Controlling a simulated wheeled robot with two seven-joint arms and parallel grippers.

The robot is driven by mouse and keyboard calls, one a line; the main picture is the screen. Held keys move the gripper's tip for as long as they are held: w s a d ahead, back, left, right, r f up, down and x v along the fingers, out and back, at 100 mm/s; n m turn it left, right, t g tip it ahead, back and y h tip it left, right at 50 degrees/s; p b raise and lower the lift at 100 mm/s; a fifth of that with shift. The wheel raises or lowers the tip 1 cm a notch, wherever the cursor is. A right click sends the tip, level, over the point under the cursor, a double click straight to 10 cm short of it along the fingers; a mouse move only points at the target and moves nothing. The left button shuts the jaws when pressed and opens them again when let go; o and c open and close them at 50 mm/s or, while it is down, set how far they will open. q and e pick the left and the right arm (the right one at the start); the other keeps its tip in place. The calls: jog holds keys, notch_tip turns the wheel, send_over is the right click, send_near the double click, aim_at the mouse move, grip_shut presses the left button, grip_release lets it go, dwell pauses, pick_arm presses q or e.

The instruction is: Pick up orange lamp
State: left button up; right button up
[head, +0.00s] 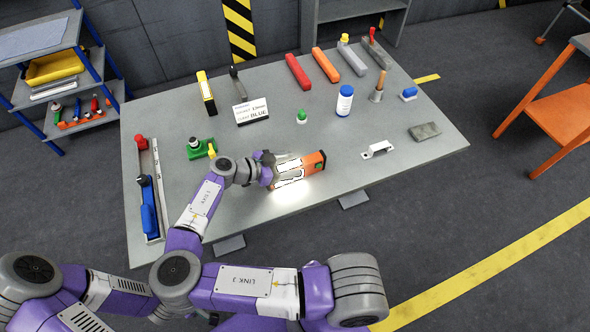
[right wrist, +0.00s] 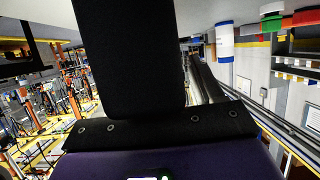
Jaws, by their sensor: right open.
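The orange lamp (head: 315,161) lies on the grey table near its front middle. It has an orange end with a green spot and a lit white panel that casts a glow on the tabletop. My right gripper (head: 268,168) is at the left end of the lit panel, open. I cannot tell whether its fingers touch the lamp. In the right wrist view a black finger (right wrist: 130,55) fills the middle, and the lamp cannot be made out. My left gripper is out of view.
A green item (head: 200,149) stands left of my gripper, and a white sign (head: 252,111) stands behind it. A blue-labelled white bottle (head: 344,101) and a white handle (head: 378,150) are to the right. Blue tools (head: 149,205) lie at the left edge. Table around the lamp's right is clear.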

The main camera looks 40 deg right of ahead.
jog(key=shift+c, duration=0.2)
jog(key=c, duration=1.2)
